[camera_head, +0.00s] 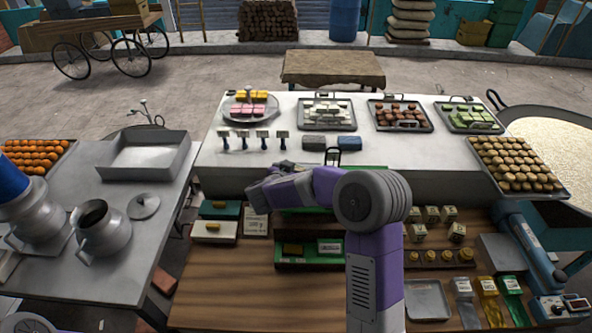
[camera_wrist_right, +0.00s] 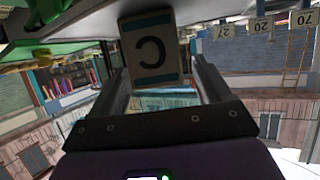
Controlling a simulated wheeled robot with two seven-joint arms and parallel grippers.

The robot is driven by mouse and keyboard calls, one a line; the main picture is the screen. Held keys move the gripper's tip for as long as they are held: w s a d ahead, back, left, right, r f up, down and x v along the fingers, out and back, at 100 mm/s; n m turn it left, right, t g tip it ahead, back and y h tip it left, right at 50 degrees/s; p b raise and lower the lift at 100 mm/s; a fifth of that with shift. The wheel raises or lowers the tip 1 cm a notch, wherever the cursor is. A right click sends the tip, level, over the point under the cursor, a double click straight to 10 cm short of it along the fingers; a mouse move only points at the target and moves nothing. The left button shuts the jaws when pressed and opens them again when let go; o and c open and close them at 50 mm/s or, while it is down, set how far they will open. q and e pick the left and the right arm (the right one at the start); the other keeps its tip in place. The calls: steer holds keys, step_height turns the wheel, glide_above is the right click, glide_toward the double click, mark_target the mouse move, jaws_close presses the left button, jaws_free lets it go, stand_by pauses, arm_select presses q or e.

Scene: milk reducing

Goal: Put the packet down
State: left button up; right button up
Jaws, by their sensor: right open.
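My right arm reaches up from the bottom in the head view and bends left over the counter. Its gripper (camera_head: 258,196) is at the left end of the forearm, small and partly hidden. In the right wrist view the gripper (camera_wrist_right: 160,75) is open. A white packet (camera_wrist_right: 150,62) with teal bands and a dark letter stands between and beyond the fingertips. I cannot tell if a finger touches it. I cannot make this packet out clearly in the head view. My left gripper is out of sight.

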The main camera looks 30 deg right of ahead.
steer(key=v, duration=1.2)
steer(key=shift+b, duration=0.35)
